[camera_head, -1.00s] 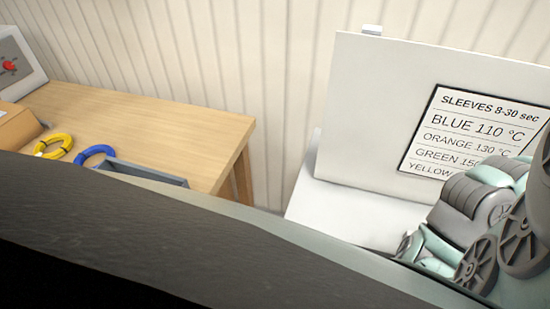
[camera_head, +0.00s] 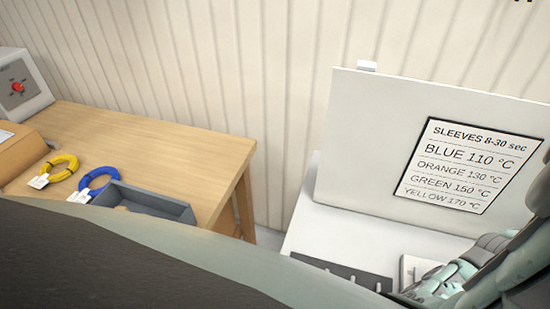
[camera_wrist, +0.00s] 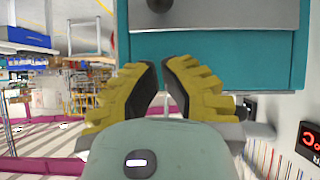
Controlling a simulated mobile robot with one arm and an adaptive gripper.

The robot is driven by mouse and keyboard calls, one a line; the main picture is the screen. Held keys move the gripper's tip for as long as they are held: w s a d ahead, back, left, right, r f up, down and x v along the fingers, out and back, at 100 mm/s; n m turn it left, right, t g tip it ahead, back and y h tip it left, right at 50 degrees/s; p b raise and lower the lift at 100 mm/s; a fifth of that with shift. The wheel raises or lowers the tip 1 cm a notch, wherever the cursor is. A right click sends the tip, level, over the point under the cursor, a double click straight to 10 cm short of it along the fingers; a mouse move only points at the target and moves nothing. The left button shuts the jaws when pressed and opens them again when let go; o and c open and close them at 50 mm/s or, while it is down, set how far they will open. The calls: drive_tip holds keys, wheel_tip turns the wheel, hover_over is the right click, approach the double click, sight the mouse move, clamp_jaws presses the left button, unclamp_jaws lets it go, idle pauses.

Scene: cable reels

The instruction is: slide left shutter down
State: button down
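In the wrist view, a teal housing (camera_wrist: 275,75) fills the top, with a grey panel (camera_wrist: 215,15) on its face and a dark round knob (camera_wrist: 159,4) at the top edge. I cannot tell whether this panel is the left shutter. My gripper (camera_wrist: 161,68) has yellow ribbed fingers pointing towards the housing, below the knob. A narrow gap shows between the fingers, with nothing visible in it. Contact with the housing cannot be made out.
The head view shows a wooden table (camera_head: 165,150) with a yellow cable coil (camera_head: 62,166), a blue coil (camera_head: 98,180) and a grey tray (camera_head: 150,203). A white board with a sleeve temperature sign (camera_head: 468,165) stands right. A red-lit display (camera_wrist: 312,138) is right in the wrist view.

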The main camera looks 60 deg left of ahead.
drive_tip(key=shift+w+d+f+p, duration=0.1)
drive_tip(key=shift+d+f+p, duration=0.15)
drive_tip(key=shift+f, duration=0.4)
drive_tip(key=shift+s+d+f+p, duration=0.1)
drive_tip(key=shift+f+p, duration=0.15)
drive_tip(key=shift+f, duration=0.45)
drive_tip(key=shift+w+d+f+p, duration=0.1)
drive_tip(key=shift+d+f+p, duration=0.15)
drive_tip(key=shift+f, duration=0.4)
drive_tip(key=shift+a+f, duration=0.1)
drive_tip(key=f+b, duration=0.1)
drive_tip(key=b, duration=0.4)
drive_tip(key=shift+d+f, duration=0.35)
drive_tip(key=f+b, duration=0.1)
drive_tip(key=b, duration=0.3)
drive_tip(key=shift+f, duration=0.1)
drive_tip(key=f+b, duration=0.1)
drive_tip(key=b, duration=0.1)
drive_tip(key=f+b, duration=0.1)
drive_tip(key=b, duration=0.2)
drive_tip(key=shift+a, duration=0.35)
wheel_tip(320, 180, down, 2)
drive_tip(key=b, duration=0.3)
drive_tip(key=shift+a+f, duration=0.1)
drive_tip(key=shift+f, duration=0.15)
